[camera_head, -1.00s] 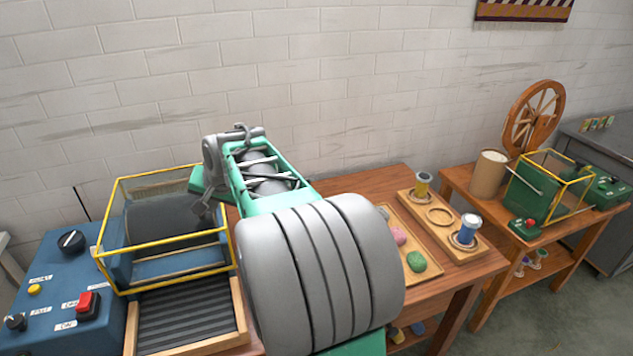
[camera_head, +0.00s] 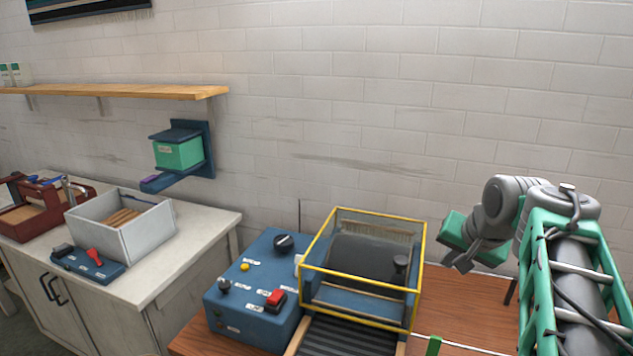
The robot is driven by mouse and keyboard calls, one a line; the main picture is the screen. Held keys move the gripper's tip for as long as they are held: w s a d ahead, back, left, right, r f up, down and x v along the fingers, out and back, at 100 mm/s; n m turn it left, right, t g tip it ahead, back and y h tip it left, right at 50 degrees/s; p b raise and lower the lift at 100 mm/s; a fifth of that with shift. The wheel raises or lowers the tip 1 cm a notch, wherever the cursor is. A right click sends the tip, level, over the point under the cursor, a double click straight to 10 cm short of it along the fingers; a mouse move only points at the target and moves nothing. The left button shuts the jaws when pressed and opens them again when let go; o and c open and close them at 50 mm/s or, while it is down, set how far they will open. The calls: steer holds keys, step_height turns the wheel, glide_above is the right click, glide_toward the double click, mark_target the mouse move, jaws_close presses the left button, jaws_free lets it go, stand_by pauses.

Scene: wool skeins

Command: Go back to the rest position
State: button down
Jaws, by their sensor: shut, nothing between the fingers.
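My gripper (camera_head: 458,262) is at the right of the head view, at the end of my green and grey arm. It hangs in front of the wall, above the wooden table (camera_head: 462,306), to the right of the yellow-framed machine. Its fingers are small and dark in this view, shut, with nothing seen between them. My arm's large links fill the right edge and hide part of the table behind them.
The yellow-framed machine (camera_head: 420,262) stands left of my gripper, with a blue control box (camera_head: 240,318) beside it. A white cabinet (camera_head: 165,285) further left carries a grey box (camera_head: 150,236). A wooden shelf (camera_head: 120,91) and a blue wall bracket (camera_head: 209,150) are on the wall.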

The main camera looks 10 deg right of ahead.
steer(key=s+a+f+n+g, duration=0.2)
steer(key=s+f+g, duration=0.2)
steer(key=s+f, duration=0.85)
steer(key=a+f+n, duration=0.1)
steer(key=a+n, duration=0.2)
steer(key=a, duration=0.6)
steer(key=s+a+f+n, duration=0.1)
steer(key=a+f+n, duration=0.1)
steer(key=a, duration=0.6)
steer(key=shift+a+f+n+t+y, duration=0.2)
steer(key=shift+a+n+t+y, duration=0.1)
steer(key=shift+a+n+y, duration=0.1)
